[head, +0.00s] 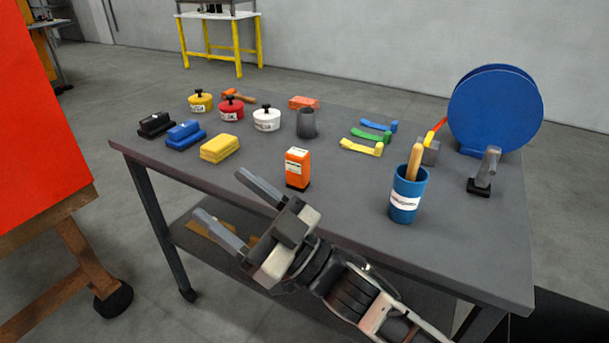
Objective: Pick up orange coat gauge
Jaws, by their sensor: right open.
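The orange coat gauge (297,170) looks to be the small upright orange box with a white label, standing near the front edge of the grey table (340,210). My right gripper (219,192) is open and empty at the table's front edge. Its fingers point up and to the left, apart from the orange box, which stands to their right. One finger overlaps the tabletop in the view and the other shows beyond the front edge. My left gripper is not in view.
A blue cup (408,195) with a wooden handle stands to the right. A yellow block (220,149), a blue block (186,135) and several lidded pots are at left and behind. A grey cup (307,123) stands behind the orange box. A big blue disc (495,110) is at the back right.

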